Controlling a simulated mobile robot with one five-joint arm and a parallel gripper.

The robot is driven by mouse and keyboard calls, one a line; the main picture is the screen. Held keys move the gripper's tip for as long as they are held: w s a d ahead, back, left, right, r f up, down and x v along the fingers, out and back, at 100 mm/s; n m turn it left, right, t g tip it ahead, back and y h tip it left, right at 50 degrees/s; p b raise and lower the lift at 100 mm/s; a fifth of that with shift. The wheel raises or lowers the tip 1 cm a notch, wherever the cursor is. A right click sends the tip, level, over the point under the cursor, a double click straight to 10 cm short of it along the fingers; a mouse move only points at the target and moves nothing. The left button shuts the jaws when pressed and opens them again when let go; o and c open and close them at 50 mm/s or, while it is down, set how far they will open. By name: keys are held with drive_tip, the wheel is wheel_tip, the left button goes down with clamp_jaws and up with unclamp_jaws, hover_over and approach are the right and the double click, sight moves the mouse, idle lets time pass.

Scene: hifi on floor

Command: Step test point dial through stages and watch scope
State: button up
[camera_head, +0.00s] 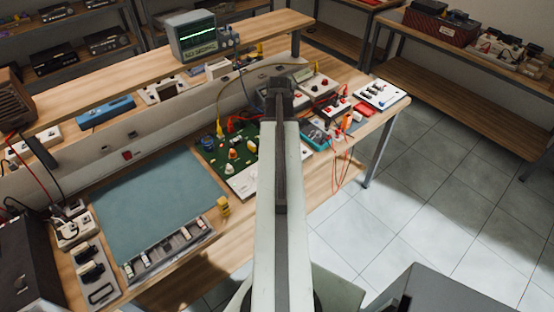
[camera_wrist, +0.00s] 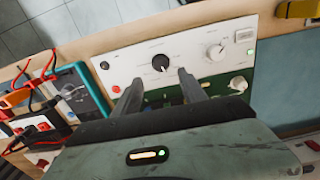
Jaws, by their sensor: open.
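In the wrist view, a black dial (camera_wrist: 160,63) with a white pointer mark sits on a white panel (camera_wrist: 200,72); I take it as the test point dial, though its label is unreadable. My gripper (camera_wrist: 160,78) is open, and its two fingers point toward the dial, one on each side of it in the picture; contact is not visible. In the head view, my gripper (camera_head: 278,88) is over the bench, and my arm hides part of the white panel (camera_head: 243,182) and the dial. The scope (camera_head: 196,37) stands on the raised shelf with green traces lit.
A white knob (camera_wrist: 216,52) and a red button (camera_wrist: 116,88) share the panel. A teal meter (camera_wrist: 78,92) with red and black leads lies left of it. A green circuit board (camera_head: 229,152) adjoins the panel. The teal mat (camera_head: 155,205) is clear.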

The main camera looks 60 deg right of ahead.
wheel_tip(320, 180, down, 8)
drive_tip(key=b, duration=0.8)
drive_tip(key=shift+r, duration=0.1)
clamp_jaws()
drive_tip(key=shift+a, duration=0.2)
drive_tip(key=shift+d, duration=0.1)
